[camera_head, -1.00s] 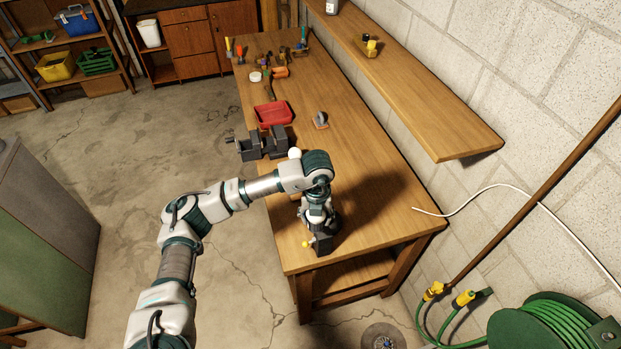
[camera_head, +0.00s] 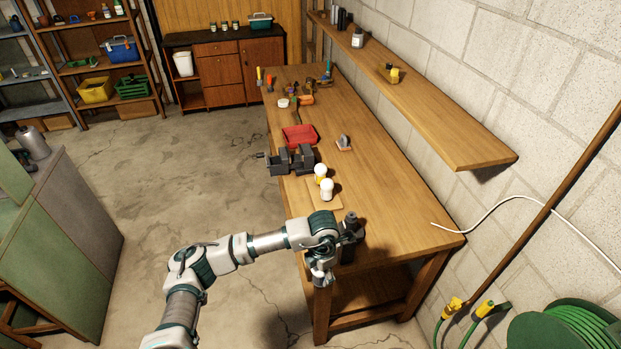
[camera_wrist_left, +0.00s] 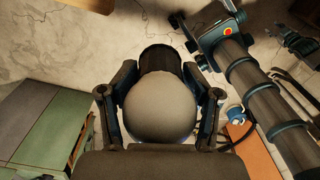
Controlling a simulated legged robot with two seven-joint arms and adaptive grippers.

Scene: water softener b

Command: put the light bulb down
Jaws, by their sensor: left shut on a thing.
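My left gripper (camera_head: 322,275) is at the near end of the workbench (camera_head: 400,215), close to its front edge. In the left wrist view, its two dark fingers (camera_wrist_left: 160,112) are shut on a light bulb (camera_wrist_left: 160,108), seen as a pale round globe. Two more white bulbs, a far one (camera_head: 320,170) and a near one (camera_head: 327,189), stand upright at a thin wooden board (camera_head: 330,204). My right gripper is not seen.
A dark upright object (camera_head: 350,236) is at the bench's near end, behind my gripper. A vise (camera_head: 292,160), a red tray (camera_head: 299,136) and a small grey item (camera_head: 344,142) lie farther back. A shelf (camera_head: 440,115) overhangs the wall side. The bench's right middle is clear.

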